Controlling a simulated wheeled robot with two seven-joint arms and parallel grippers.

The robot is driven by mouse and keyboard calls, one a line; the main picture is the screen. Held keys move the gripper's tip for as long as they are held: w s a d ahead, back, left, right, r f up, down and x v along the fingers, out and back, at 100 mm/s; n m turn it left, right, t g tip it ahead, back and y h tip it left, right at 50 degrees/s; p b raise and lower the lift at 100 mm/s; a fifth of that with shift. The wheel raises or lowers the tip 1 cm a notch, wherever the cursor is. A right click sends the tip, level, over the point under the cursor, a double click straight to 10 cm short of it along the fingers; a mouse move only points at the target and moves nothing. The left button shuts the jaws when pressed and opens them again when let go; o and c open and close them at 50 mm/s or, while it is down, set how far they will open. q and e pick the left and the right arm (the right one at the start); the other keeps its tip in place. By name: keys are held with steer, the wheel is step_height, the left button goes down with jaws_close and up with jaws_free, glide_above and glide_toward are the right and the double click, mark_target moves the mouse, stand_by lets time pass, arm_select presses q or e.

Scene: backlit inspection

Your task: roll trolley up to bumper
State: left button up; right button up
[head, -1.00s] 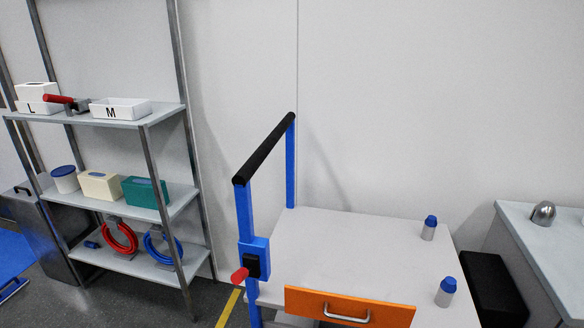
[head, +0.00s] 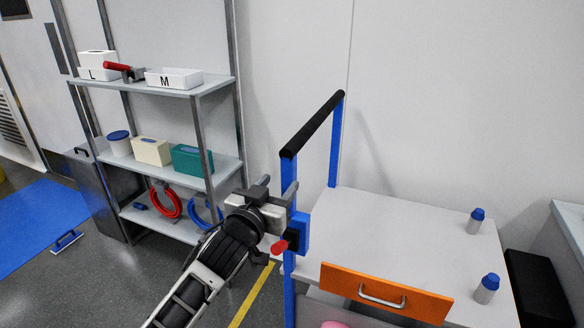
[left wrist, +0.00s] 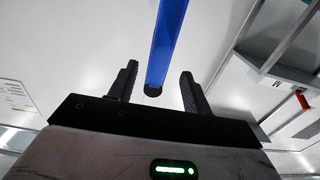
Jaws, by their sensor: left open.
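The trolley has a pale grey top (head: 400,235), an orange drawer front (head: 386,292) with a metal pull, and blue posts carrying a black handle bar (head: 313,124). A red-knobbed lever (head: 280,246) sits on its near post. My left gripper (head: 277,190) is open and empty beside the near blue post, below the bar. In the left wrist view, the blue post (left wrist: 170,40) and a black round end (left wrist: 153,90) show between the open fingers (left wrist: 158,72); I cannot tell if they touch. A black block (head: 537,288), perhaps the bumper, stands right of the trolley. My right gripper is not in view.
Two blue-capped bottles (head: 477,221) stand on the trolley top. A shelf rack (head: 150,82) with boxes and coiled hoses is at left. A pale counter (head: 572,230) is at far right. Yellow tape (head: 250,300) marks the floor; a blue mat (head: 40,225) lies far left.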

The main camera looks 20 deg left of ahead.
arm_select(q)
steer(key=w, duration=0.8)
steer(key=shift+w+d, duration=0.1)
steer(key=shift+d, duration=0.2)
